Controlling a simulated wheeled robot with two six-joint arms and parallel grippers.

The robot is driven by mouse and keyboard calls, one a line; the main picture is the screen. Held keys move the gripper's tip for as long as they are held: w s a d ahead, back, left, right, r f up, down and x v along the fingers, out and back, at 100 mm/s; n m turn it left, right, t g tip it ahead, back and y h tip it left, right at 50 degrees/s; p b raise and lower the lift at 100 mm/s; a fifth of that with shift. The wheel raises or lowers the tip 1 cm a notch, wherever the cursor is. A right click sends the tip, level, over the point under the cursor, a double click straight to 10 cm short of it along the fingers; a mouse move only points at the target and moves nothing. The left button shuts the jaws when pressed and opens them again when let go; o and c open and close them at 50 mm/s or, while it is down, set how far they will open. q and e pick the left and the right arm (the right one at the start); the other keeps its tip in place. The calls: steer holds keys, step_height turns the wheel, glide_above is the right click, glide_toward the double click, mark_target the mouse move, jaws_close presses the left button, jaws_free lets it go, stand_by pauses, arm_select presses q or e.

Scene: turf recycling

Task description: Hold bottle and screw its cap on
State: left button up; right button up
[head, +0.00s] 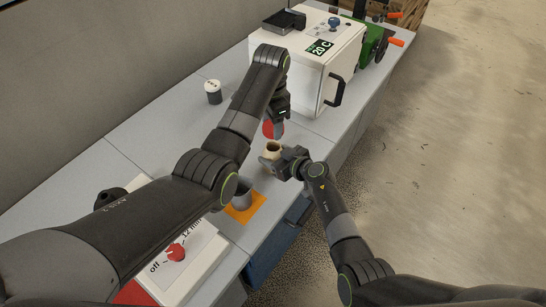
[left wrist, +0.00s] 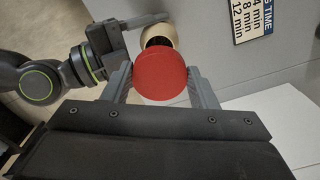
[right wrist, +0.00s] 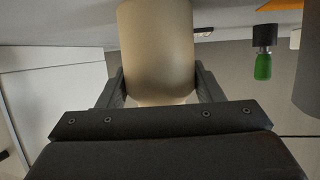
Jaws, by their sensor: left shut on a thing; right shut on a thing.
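The red cap (head: 273,129) is gripped in my left gripper (head: 275,123), just above the bottle. In the left wrist view the round red cap (left wrist: 161,75) sits between both fingers. The beige bottle (head: 272,149) has an open, dark mouth facing up. My right gripper (head: 284,163) is shut around its body from the right. In the left wrist view the bottle's mouth (left wrist: 160,36) shows just past the cap, partly hidden by it. The right wrist view shows the bottle's smooth body (right wrist: 157,50) between the fingers. A small gap shows between cap and bottle in the head view.
A white machine marked 20 C (head: 312,62) stands behind the arms. A white jar with a dark base (head: 213,92) stands at the back. A timer box with a red knob (head: 176,252) is at front left.

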arm_select(q)
glide_above(271, 147)
steer(key=shift+w+d+f, duration=0.1)
steer(key=shift+f, duration=2.35)
steer(key=shift+f, duration=0.9)
steer(key=shift+f, duration=0.35)
steer(key=shift+f, duration=0.3)
